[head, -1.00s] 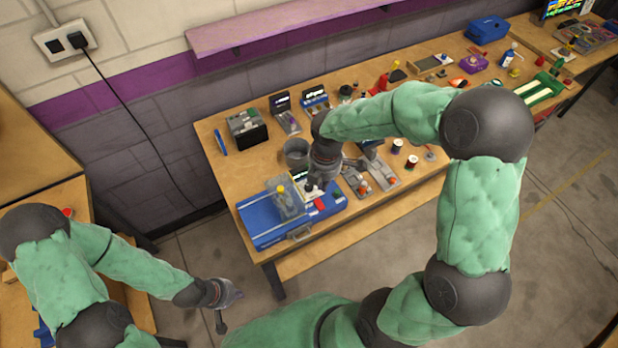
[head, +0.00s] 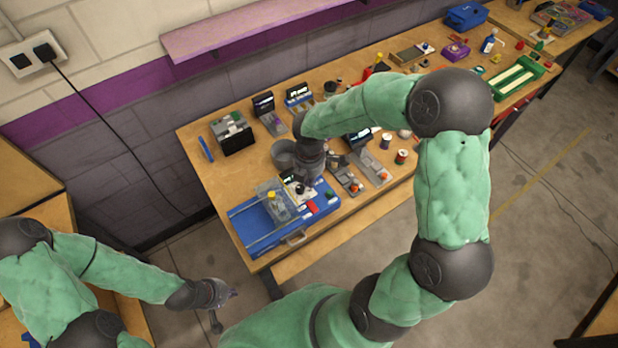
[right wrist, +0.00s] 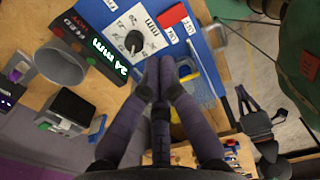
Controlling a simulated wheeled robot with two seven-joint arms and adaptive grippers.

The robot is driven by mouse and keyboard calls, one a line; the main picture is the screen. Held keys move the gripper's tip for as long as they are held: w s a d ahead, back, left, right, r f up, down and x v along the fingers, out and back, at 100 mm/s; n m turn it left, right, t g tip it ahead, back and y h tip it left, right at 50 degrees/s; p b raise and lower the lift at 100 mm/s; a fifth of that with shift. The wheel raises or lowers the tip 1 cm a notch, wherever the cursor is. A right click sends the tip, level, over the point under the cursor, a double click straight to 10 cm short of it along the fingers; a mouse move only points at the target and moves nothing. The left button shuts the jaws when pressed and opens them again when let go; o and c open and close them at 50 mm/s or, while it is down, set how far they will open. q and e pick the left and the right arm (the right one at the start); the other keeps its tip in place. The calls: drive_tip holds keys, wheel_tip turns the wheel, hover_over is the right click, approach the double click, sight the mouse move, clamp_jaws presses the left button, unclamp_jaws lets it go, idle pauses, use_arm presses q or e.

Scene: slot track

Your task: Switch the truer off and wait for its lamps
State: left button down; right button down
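The truer (head: 262,222) is a blue machine at the near left end of the bench, with a clear cover, rails, a white dial panel, a red block and a green button. In the right wrist view its dial (right wrist: 133,42), lit "24 mm" display (right wrist: 102,58) and red rocker-like block (right wrist: 172,14) show. I cannot make out lit lamps. My right gripper (right wrist: 159,72) has its fingertips together over the blue body beside the dial panel; I cannot tell if they touch it. My left gripper (head: 226,296) hangs over the floor, its fingers too small to judge.
A grey cup (head: 284,153) stands behind the truer, close to my right wrist. A dark box (head: 232,132), small devices and thread spools (head: 401,156) stand along the bench. A purple shelf (head: 250,25) juts from the wall above. Floor right of the bench is clear.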

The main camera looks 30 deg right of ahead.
sight(309, 201)
wheel_tip(309, 201, down, 10)
drive_tip(key=shift+f+b, duration=0.1)
drive_tip(key=shift+b, duration=0.75)
drive_tip(key=shift+w+f, duration=0.1)
drive_tip(key=shift+f, duration=0.2)
drive_tip(key=shift+r, duration=0.1)
drive_tip(key=shift+r+p, duration=0.6)
drive_tip(key=shift+r, duration=0.15)
